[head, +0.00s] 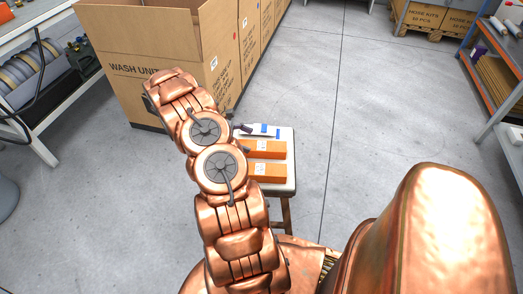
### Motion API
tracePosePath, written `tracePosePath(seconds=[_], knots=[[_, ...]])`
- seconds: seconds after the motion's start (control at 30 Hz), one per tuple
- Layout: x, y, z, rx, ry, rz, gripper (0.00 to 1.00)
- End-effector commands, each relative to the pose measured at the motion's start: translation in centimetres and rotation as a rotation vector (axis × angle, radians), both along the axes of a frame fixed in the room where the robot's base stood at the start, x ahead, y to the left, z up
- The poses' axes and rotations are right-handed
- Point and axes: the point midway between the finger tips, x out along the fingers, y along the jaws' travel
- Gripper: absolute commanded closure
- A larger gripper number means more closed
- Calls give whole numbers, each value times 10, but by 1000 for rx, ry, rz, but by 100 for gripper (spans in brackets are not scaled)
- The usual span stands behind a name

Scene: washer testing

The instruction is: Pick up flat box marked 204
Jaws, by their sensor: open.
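Two flat orange boxes with small white labels lie on a small stool (291,186), the farther box (270,149) behind the nearer box (273,172). The labels are too small to read, so I cannot tell which box is marked 204. My copper arm hides the left ends of the boxes.
A white and blue item (264,130) lies at the stool's far edge. Large cardboard cartons (150,75) stand behind and left. A bench (30,130) with coiled hoses is at the left, shelving (490,60) at the right. The floor (350,120) right of the stool is clear.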

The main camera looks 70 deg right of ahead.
Motion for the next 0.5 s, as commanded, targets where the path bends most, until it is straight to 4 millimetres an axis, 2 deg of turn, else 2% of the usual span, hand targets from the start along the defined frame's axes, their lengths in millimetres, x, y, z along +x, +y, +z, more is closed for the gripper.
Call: tracePosePath(seconds=[0.4, 0.5], knots=[[-38, -9, -23, 0, 0, -1, 10], [-42, -10, -26, 0, -2, 0, 10]])
